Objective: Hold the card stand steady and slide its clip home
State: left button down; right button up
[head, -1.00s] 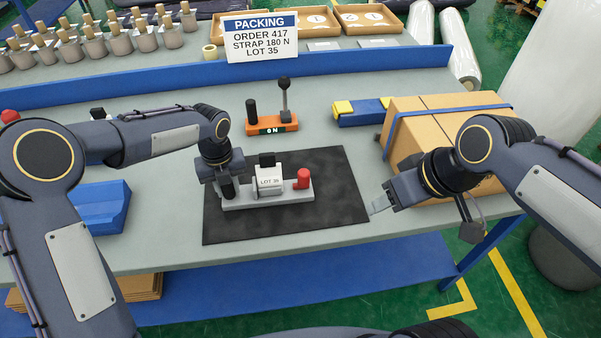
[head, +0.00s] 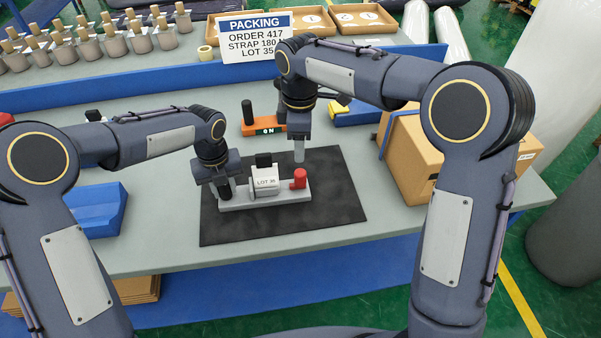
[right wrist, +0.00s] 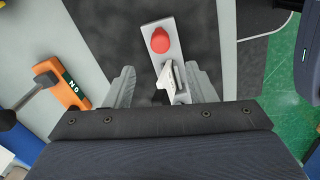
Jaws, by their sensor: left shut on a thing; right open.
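The card stand (head: 240,202) is a light grey bar on a dark mat, with a white block lettered "LOT" and a black top at its middle. A red upright piece (head: 299,178) stands at its right end; I cannot tell whether this is the clip. My left gripper (head: 222,188) is shut on the stand's left end, around a dark post there. My right gripper (head: 299,155) is open above the red piece. In the right wrist view its fingers (right wrist: 163,86) are apart, with the white block between them and the red piece (right wrist: 160,41) beyond.
An orange switch box (head: 266,128) reading "ON" and a yellow-blue tool (head: 352,112) lie behind the mat (head: 335,205). A cardboard box (head: 410,165) stands right, a blue block (head: 95,210) left. A "PACKING" sign (head: 255,36) stands behind.

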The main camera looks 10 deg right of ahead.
aim_at(300, 172)
notch_tip(300, 172, down, 11)
jog(key=shift+f, duration=0.15)
dwell(0.4)
grip_shut()
